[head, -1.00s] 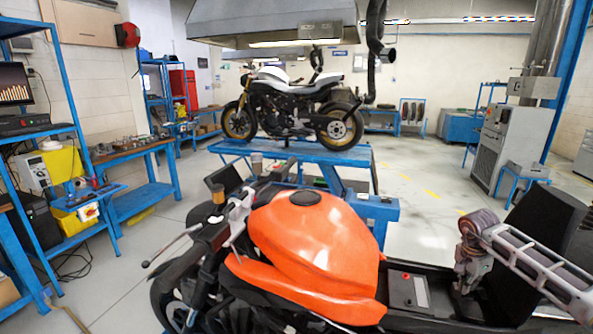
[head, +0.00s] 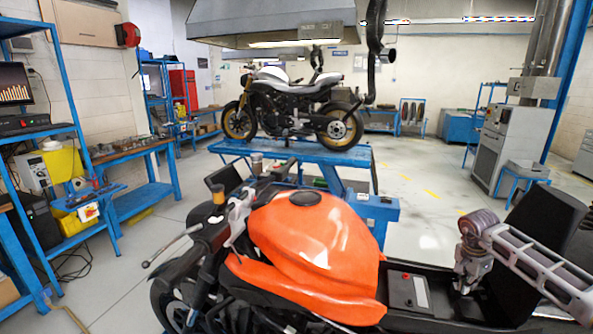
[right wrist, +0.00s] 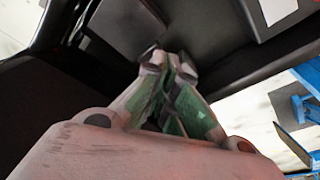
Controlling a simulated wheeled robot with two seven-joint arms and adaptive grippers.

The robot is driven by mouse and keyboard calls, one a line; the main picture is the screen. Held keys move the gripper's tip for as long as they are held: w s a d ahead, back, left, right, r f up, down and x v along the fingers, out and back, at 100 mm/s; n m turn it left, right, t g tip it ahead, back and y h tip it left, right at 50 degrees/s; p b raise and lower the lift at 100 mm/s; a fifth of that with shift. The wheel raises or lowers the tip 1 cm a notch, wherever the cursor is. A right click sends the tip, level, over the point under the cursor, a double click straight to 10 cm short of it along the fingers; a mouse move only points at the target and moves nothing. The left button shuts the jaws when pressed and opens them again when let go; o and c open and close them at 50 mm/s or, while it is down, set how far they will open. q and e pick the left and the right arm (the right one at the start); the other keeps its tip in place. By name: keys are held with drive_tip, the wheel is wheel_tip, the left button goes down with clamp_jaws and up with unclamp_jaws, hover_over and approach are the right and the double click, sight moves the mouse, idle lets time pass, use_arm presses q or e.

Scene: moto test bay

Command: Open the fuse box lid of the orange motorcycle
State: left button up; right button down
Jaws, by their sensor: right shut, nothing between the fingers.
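The orange motorcycle (head: 345,232) stands in the foreground of the head view, its orange tank left of an open black tray under the seat area. My right gripper (head: 464,288) points down into this tray, right of a grey battery-like box (head: 407,291) with a red terminal. In the right wrist view the fingers (right wrist: 168,62) are shut and empty. A dark flat-topped box (right wrist: 124,26), which may be the fuse box, lies just beyond and left of the fingertips. I cannot tell whether they touch it, or make out a lid edge. My left gripper is out of view.
The raised black seat part (head: 543,222) stands close behind my right arm. The tray's walls surround the right gripper. A second motorcycle (head: 285,103) stands on a blue lift table (head: 230,146) farther back. Open floor lies beyond, to the right.

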drive_tip(key=shift+s+a+f, duration=0.1)
drive_tip(key=shift+s+f, duration=0.05)
drive_tip(key=shift+f, duration=0.4)
drive_tip(key=shift+s+a+f+b, duration=0.1)
drive_tip(key=shift+s+f+b, duration=0.05)
drive_tip(key=shift+f+b, duration=0.35)
drive_tip(key=shift+a+f, duration=0.1)
drive_tip(key=shift+f, duration=0.25)
drive_tip(key=shift+s+a+f, duration=0.1)
drive_tip(key=shift+f, duration=0.1)
idle(0.6)
drive_tip(key=shift+r+p, duration=0.35)
drive_tip(key=shift+r, duration=0.1)
idle(0.3)
drive_tip(key=shift+s+r+p, duration=0.25)
drive_tip(key=shift+r+p, duration=0.1)
drive_tip(key=shift+r, duration=0.1)
drive_tip(key=shift+s+r+p, duration=0.2)
drive_tip(key=shift+r+p, duration=0.15)
drive_tip(key=shift+r, duration=0.1)
idle(1.1)
